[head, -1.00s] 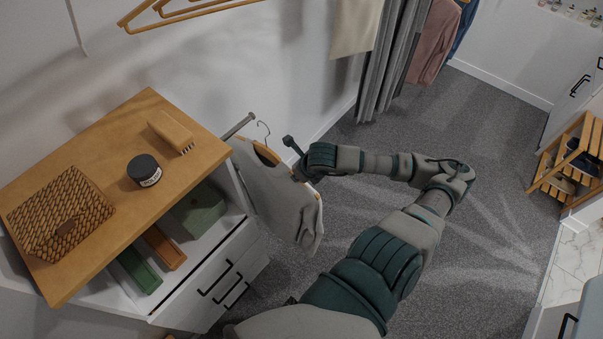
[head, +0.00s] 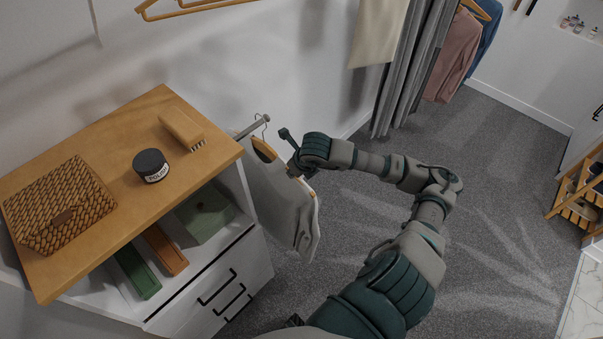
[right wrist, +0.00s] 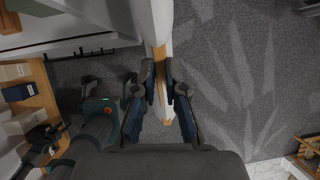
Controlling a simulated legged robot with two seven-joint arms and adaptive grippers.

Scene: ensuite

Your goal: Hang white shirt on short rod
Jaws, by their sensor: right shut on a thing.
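The white shirt (head: 283,205), greyish in this light, hangs on a wooden hanger (head: 264,149) beside the dresser. My right gripper (head: 297,170) is shut on the hanger near its right arm. In the right wrist view, the fingers (right wrist: 168,85) close on the wooden bar (right wrist: 159,72), with pale cloth (right wrist: 152,20) beyond. The short rod (head: 254,127) is a grey metal bar beside the dresser's back right corner. The hanger's wire hook (head: 264,118) overlaps the rod's free end in the head view; I cannot tell whether it is around it or touching.
The wood-topped dresser (head: 100,250) carries a woven box (head: 60,205), a dark jar (head: 150,165) and a brush (head: 181,129). An empty hanger (head: 190,8) is on the wall above. Grey curtains (head: 410,70) hang at the back. The carpet (head: 490,190) to the right is clear.

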